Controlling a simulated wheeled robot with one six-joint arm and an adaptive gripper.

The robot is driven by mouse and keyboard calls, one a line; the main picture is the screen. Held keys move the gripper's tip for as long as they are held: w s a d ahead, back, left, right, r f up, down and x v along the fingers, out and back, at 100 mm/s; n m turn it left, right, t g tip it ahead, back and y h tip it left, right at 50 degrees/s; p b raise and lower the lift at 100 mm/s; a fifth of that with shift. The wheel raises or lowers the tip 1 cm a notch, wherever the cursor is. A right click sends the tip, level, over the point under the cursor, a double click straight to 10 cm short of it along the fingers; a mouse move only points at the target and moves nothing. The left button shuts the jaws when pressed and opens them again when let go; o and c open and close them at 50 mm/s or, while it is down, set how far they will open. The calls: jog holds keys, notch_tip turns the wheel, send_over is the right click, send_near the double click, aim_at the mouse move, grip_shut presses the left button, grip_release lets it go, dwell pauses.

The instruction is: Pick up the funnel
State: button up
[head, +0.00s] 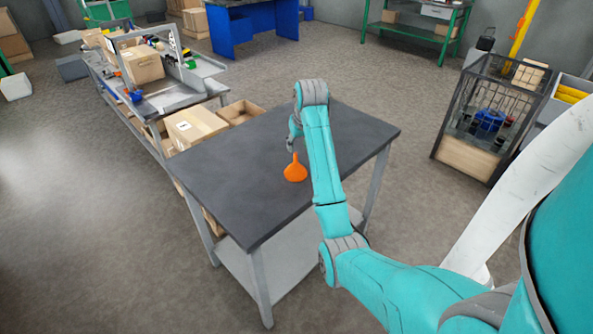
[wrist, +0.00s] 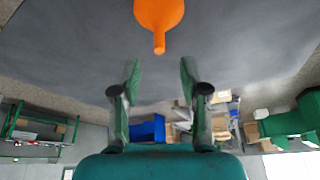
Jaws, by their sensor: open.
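The orange funnel (head: 295,171) stands on the dark table top, wide end down and spout up. In the wrist view the funnel (wrist: 159,18) is at the top middle, with its spout pointing down the picture toward the space between the fingers. My gripper (wrist: 160,80) is open and empty, its two fingers apart on either side of that space. In the head view my gripper (head: 291,146) is just above and behind the spout, partly hidden by my arm. The funnel and the fingers look apart in the wrist view.
The dark table (head: 238,180) is otherwise bare. Cardboard boxes (head: 195,126) sit beside its left far edge, near a grey workbench (head: 165,98) with tools and parts. A dark wire cage cart (head: 490,115) stands to the right. Open floor lies at the left.

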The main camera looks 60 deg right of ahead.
aim_at(296, 153)
jog(key=shift+x, duration=3.85)
jog(key=shift+d, duration=0.1)
grip_shut()
